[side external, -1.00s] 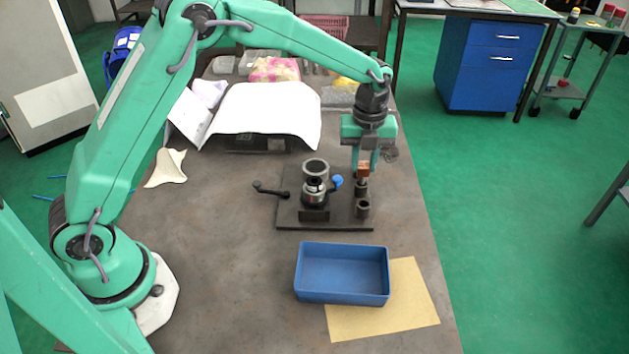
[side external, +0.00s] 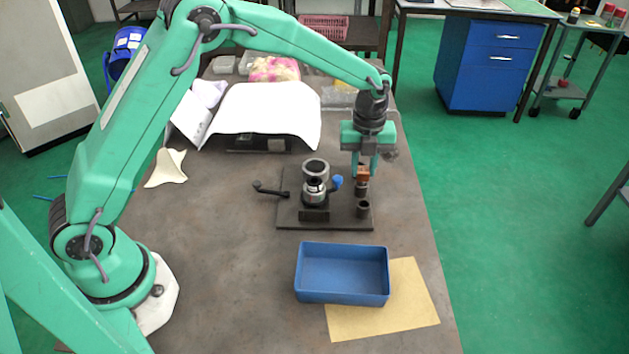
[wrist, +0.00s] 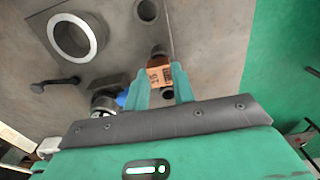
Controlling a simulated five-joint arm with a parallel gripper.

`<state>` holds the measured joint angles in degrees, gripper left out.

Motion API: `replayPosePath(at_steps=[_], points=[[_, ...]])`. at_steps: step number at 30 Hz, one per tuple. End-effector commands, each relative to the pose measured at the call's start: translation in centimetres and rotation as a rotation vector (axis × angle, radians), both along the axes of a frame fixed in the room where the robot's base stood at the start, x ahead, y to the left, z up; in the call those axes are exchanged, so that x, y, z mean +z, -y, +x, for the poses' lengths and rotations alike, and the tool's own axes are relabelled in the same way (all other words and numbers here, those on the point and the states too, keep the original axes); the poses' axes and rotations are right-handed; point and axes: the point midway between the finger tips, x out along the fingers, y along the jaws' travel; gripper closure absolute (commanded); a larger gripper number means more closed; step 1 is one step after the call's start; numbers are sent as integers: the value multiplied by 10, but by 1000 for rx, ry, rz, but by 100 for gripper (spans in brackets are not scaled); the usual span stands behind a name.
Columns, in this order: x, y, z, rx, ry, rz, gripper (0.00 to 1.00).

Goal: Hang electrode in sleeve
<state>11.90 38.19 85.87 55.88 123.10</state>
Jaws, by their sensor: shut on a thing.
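My gripper (side external: 362,176) is shut on the electrode (side external: 362,173), a small copper-brown block. It holds the block upright over the rear of two small dark sleeves (side external: 361,190) on the right side of the base plate (side external: 288,212). The block's lower end is at or just above that sleeve's top; I cannot tell whether it has entered. The front sleeve (side external: 363,209) stands open and empty. In the wrist view the block (wrist: 159,72) shows between my fingertips (wrist: 160,80), and an open sleeve (wrist: 147,11) lies beyond it.
The chuck (side external: 315,185) stands left of the sleeves, with a blue knob (side external: 337,181) near my gripper and a black handle (side external: 268,190) to the left. A blue tray (side external: 342,300) sits in front on a yellow sheet (side external: 415,300). Open papers (side external: 265,110) lie behind.

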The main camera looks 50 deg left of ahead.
Motion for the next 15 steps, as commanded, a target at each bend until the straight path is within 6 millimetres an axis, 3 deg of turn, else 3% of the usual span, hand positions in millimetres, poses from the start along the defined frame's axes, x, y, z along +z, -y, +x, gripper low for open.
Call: replayPosePath(at_steps=[15], points=[[-7, 0, 0, 0, 0, 0, 100]])
